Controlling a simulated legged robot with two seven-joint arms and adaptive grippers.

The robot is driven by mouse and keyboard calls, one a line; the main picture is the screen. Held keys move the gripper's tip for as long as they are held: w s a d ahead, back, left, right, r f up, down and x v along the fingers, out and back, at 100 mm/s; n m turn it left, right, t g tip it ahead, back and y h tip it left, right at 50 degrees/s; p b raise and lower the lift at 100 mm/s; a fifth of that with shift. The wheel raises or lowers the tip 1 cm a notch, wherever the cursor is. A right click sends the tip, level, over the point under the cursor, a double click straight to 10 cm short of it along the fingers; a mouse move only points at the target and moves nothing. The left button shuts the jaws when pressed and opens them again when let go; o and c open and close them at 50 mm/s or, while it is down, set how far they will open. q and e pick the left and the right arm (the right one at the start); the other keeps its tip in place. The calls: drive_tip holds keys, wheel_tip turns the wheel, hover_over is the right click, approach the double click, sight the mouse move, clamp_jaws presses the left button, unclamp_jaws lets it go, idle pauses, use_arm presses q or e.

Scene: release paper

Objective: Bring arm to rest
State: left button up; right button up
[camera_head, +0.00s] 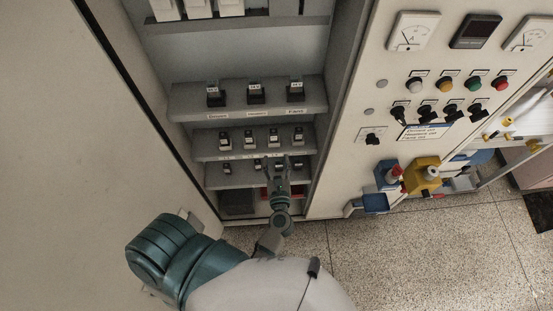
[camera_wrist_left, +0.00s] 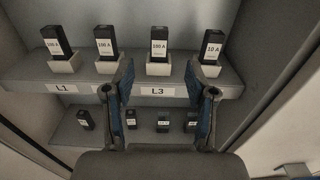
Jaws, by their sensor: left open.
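My left gripper (camera_head: 276,172) reaches into the open cabinet in the head view, in front of its lower shelves. In the left wrist view my left gripper (camera_wrist_left: 163,90) has its two fingers apart, with nothing between them. Behind the fingers is a shelf (camera_wrist_left: 225,92) with labels L1 and L3. Black blocks marked 100 A (camera_wrist_left: 160,43) stand in white bases on it, with a 10 A block (camera_wrist_left: 211,46) at the right. The left finger hides part of the label strip. My right gripper is not in view.
Cabinet shelves (camera_head: 185,104) hold rows of small black blocks. The cabinet door (camera_head: 90,150) stands at the left. A panel with dials and knobs (camera_head: 435,82) is at the right, with a blue box (camera_head: 376,204) and a yellow box (camera_head: 424,170) below. Speckled floor (camera_head: 420,255) is clear.

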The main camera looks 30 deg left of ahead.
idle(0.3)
use_arm(q)
drive_tip(key=d+f+m+h, duration=0.4)
drive_tip(key=d+f+m, duration=0.1)
drive_tip(key=f+m, duration=0.5)
drive_tip(key=d+f+m+h, duration=0.5)
drive_tip(key=f+m, duration=0.5)
drive_tip(key=s+f+m+g+h, duration=0.25)
drive_tip(key=s+f+m, duration=0.35)
drive_tip(key=f, duration=0.3)
drive_tip(key=s+f+m+g+h, duration=0.1)
drive_tip(key=s+f+m+g, duration=0.2)
drive_tip(key=s+f+m, duration=0.45)
drive_tip(key=s+a+f+m+g+y, duration=0.1)
drive_tip(key=s+a+f+m+g, duration=0.3)
drive_tip(key=s+f, duration=0.4)
drive_tip(key=s+a+f+m+g+y, duration=0.2)
drive_tip(key=s+a+f+m+g, duration=0.2)
drive_tip(key=s, duration=1)
drive_tip(key=a+f+m, duration=0.3)
drive_tip(key=a+f, duration=0.1)
drive_tip(key=shift+s+a, duration=0.15)
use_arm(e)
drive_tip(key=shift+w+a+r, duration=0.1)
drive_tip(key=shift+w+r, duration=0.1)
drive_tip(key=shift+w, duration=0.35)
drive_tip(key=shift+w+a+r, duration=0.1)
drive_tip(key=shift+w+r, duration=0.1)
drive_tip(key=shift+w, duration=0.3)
